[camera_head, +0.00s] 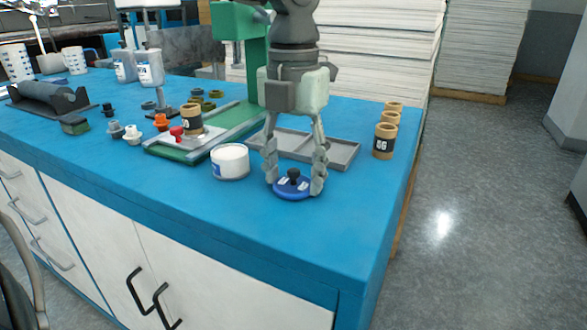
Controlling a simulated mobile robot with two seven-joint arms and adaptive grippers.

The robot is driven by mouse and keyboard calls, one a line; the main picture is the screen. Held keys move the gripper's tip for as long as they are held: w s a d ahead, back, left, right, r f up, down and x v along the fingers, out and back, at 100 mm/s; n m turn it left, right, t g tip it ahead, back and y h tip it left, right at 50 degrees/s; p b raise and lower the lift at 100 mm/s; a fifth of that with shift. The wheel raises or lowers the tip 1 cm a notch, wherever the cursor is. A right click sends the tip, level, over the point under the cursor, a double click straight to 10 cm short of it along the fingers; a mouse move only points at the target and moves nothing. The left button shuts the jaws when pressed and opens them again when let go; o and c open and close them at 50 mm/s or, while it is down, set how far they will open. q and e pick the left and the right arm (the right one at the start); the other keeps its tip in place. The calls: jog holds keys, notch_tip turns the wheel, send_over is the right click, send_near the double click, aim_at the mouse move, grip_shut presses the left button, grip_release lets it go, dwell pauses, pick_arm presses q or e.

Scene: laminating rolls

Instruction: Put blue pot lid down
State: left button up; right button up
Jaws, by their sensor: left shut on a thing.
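The blue pot lid (293,194) has a black knob and pale label marks on top. It is level, at or just above the blue worktop, near its front right part. My left gripper (294,178) points straight down, with its fingers closed on the lid from both sides. Whether the lid's underside touches the worktop I cannot tell. A white pot (230,163) stands just left of the lid, apart from it. My right gripper is not in view.
A grey divided tray (343,155) lies behind my gripper. Brown rolls, the nearest labelled 56 (384,142), stand at the right. A green fixture (172,152) with a roll and small knobs are at the left. The blue worktop (340,235) is bare in front.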

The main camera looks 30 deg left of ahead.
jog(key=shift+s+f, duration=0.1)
pick_arm(q)
jog(key=shift+f, duration=0.1)
jog(key=o, duration=0.9)
jog(key=shift+o, duration=0.2)
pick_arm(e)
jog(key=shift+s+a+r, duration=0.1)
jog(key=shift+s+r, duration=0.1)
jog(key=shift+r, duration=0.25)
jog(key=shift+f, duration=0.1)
